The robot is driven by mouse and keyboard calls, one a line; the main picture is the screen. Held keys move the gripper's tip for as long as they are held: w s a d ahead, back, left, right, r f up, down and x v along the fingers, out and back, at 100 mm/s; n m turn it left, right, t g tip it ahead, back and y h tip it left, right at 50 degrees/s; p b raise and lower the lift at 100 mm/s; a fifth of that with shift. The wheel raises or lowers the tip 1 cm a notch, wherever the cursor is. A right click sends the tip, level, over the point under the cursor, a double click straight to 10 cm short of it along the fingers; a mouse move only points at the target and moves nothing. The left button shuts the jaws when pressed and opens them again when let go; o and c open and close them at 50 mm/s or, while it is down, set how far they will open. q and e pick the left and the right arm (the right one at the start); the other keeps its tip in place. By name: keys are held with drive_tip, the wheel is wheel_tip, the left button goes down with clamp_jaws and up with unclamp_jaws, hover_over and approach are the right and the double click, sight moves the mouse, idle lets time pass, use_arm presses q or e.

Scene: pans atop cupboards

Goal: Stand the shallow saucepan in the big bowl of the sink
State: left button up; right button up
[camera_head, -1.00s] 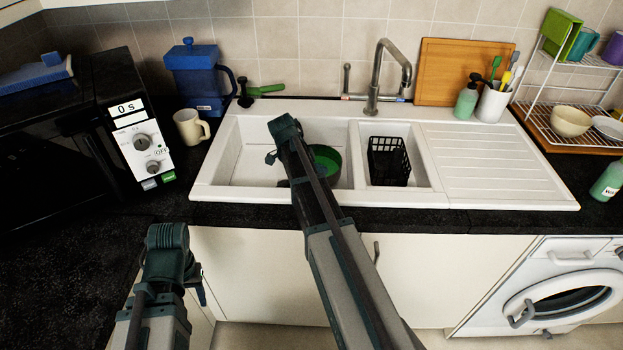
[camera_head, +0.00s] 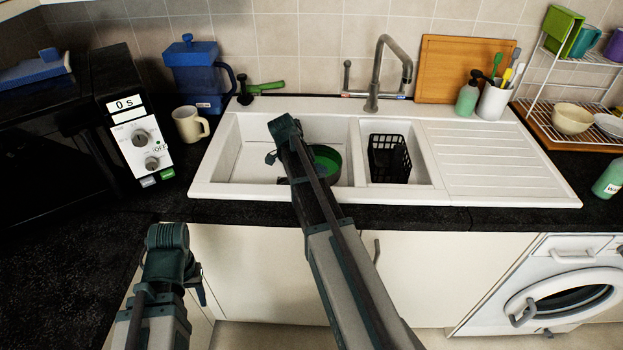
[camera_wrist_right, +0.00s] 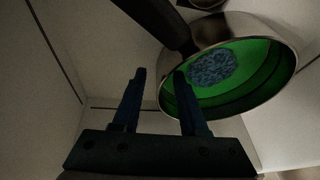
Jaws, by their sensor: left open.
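The shallow saucepan has a green inside, a steel outer wall and a black handle. In the head view the saucepan (camera_head: 327,158) is in the big left bowl of the sink (camera_head: 238,160), partly hidden behind my right arm. In the right wrist view the saucepan (camera_wrist_right: 265,78) lies just beyond the fingers, with its handle (camera_wrist_right: 158,18) running to the upper left. My left gripper (camera_head: 201,288) is open, low at the left, away from the sink, and only partly visible.
A black basket (camera_head: 388,160) stands in the small bowl, with the tap (camera_head: 376,75) behind. A microwave (camera_head: 125,125), a mug (camera_head: 190,125) and a blue jug (camera_head: 197,75) stand left. The drainboard (camera_head: 495,160) is clear. A dish rack (camera_head: 575,75) stands at the right.

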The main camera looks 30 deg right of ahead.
drive_tip(key=p+v, duration=1.3)
drive_tip(key=shift+a+r, duration=0.2)
drive_tip(key=shift+r, duration=0.15)
wheel_tip(320, 180, up, 10)
drive_tip(key=p, duration=1)
